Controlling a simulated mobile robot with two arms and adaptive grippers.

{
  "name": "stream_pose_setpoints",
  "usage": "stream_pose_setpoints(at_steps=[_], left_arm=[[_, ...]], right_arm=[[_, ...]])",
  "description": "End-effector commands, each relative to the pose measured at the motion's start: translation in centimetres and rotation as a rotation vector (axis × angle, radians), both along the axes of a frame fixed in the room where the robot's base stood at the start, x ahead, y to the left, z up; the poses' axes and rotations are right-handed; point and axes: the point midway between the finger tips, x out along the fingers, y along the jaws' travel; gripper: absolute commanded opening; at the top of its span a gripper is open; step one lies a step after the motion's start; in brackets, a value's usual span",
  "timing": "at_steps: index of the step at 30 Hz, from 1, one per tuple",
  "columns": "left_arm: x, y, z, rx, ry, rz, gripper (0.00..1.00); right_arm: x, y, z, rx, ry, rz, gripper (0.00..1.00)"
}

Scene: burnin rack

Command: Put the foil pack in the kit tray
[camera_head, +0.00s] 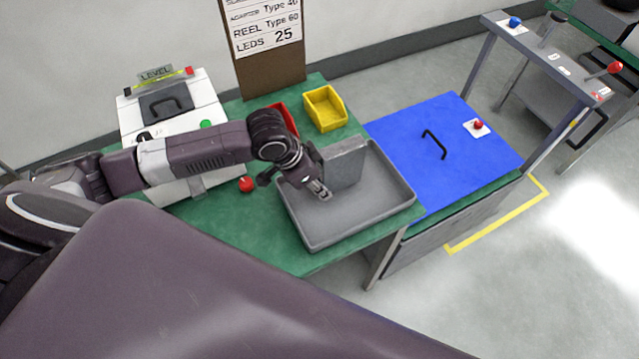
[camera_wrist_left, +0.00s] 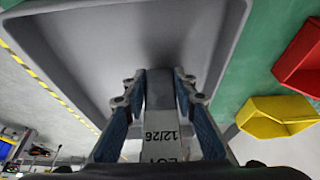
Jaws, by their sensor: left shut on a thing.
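The foil pack (camera_head: 346,163) is a flat grey slab, held upright over the kit tray. In the left wrist view the pack (camera_wrist_left: 161,103) shows edge-on between the fingers, with a printed label reading 12/26. My left gripper (camera_head: 319,188) is shut on it; its fingers also show in the left wrist view (camera_wrist_left: 164,82). The kit tray (camera_head: 400,205) is a shallow grey tray on the green table, and its floor looks otherwise empty. In the left wrist view the tray (camera_wrist_left: 90,60) fills the top. I cannot tell whether the pack touches the tray floor. My right gripper is not in view.
A yellow bin (camera_head: 325,108) and a red bin (camera_head: 285,118) stand behind the tray. A red knob (camera_head: 246,184) is left of it, near a white level tester (camera_head: 185,125). A blue lid with a handle (camera_head: 440,150) lies to the right.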

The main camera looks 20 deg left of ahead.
Motion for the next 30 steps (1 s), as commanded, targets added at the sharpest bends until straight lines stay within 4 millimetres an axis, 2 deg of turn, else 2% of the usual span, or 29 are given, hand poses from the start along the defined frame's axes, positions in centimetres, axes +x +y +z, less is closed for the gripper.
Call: stream_pose_setpoints(at_steps=[13,14,18,26,30], left_arm=[[0.10,0.00,-0.79,0.000,-0.004,0.000,0.00],[0.04,0.03,-0.87,0.001,-0.002,0.000,0.28],[0.03,0.04,-0.86,0.000,-0.002,-0.001,0.43],[0.04,0.04,-0.80,0.001,-0.002,0.000,0.43],[-0.05,0.18,-0.04,0.000,-0.003,0.001,0.43]], right_arm=[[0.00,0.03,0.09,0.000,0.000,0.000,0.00],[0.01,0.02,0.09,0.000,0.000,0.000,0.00],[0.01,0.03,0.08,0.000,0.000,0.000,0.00],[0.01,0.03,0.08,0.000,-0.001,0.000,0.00],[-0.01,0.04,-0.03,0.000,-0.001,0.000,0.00]])
